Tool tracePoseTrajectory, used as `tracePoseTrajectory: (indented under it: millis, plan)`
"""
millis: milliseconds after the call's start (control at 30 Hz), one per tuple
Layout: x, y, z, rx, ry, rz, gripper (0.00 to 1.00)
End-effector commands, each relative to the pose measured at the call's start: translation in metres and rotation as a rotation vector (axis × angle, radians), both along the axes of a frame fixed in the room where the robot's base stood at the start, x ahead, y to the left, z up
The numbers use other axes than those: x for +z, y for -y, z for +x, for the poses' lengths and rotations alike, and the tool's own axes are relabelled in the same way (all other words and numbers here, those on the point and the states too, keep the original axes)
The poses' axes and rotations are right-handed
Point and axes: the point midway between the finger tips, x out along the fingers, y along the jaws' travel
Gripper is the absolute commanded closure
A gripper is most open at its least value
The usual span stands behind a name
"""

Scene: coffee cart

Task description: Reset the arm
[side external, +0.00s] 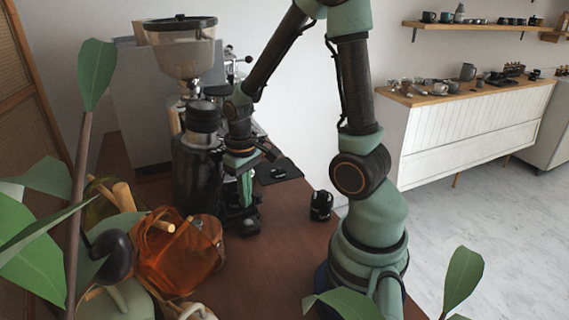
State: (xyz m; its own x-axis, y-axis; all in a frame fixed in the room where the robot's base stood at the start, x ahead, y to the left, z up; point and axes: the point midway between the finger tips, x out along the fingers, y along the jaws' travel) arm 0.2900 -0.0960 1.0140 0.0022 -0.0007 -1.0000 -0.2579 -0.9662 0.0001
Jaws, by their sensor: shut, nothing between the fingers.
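My arm rises from its green base on the brown cart top, bends over at the top of the side external view, and comes down on the left. My gripper (246,204) points downward close beside the black body of the coffee grinder (190,170).
A small black cup-like item (321,205) stands right of the gripper. A black flat piece (278,171) lies behind it. The cart top (270,270) is clear in front.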

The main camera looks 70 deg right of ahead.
Motion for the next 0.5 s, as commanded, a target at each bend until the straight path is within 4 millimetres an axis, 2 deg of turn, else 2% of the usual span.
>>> tracePoseTrajectory:
  millis: [167,500]
  plan:
    - [0.017,-0.007,0.006,0.024,0.042,-0.013,1.0]
    - [0.09,-0.045,0.015,0.126,0.234,-0.054,1.0]
